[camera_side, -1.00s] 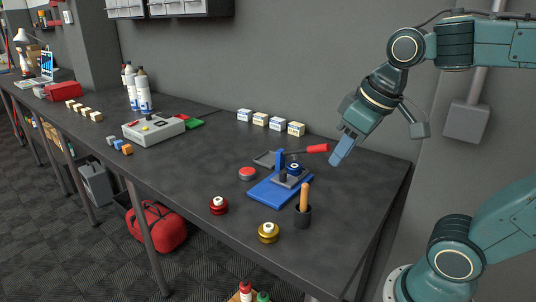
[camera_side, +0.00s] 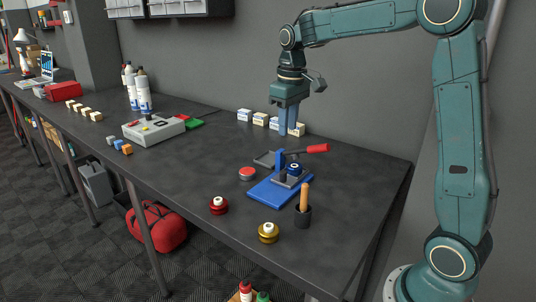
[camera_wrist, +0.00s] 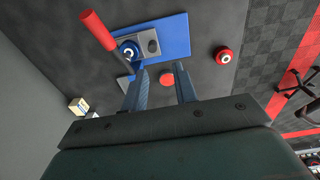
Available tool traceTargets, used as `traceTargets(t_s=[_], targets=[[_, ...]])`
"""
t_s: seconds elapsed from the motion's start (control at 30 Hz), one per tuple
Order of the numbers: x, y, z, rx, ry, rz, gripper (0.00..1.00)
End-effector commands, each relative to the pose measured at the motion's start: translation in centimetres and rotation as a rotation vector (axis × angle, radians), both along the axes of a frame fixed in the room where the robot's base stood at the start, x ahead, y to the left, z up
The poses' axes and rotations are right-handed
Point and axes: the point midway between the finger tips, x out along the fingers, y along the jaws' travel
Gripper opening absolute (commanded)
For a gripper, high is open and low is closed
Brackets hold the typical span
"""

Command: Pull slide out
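A blue press-like fixture stands on the dark bench, with a flat blue base plate (camera_side: 268,194), an upright post, a dark blue round part (camera_side: 295,169) and a lever with a red handle (camera_side: 317,148). A flat grey piece (camera_side: 264,159) lies behind the post; I cannot tell for certain that it is the slide. The wrist view also shows the base plate (camera_wrist: 172,33) and red handle (camera_wrist: 97,30). My gripper (camera_side: 289,133) points down above and behind the fixture, apart from it.
Red (camera_side: 219,206) and gold (camera_side: 268,233) round parts sit in front. Small boxes (camera_side: 260,119) line the wall behind.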

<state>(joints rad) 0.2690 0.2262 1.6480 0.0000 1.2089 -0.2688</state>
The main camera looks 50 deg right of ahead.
Motion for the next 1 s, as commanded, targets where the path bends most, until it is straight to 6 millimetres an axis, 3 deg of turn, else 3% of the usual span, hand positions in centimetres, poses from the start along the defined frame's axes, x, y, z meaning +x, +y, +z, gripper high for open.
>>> traceTargets(t_s=[0.1, 0.3, 0.67, 1.0], targets=[[1.5, -1.4, -1.3, 0.008, 0.031, -0.002, 0.29], [2.6, -2.4, -2.3, 0.015, 0.054, -0.001, 0.29], [2.7, -2.5, -2.7, 0.016, 0.058, 0.000, 0.29], [2.6, -2.5, -5.9, 0.017, 0.060, 0.000, 0.29]])
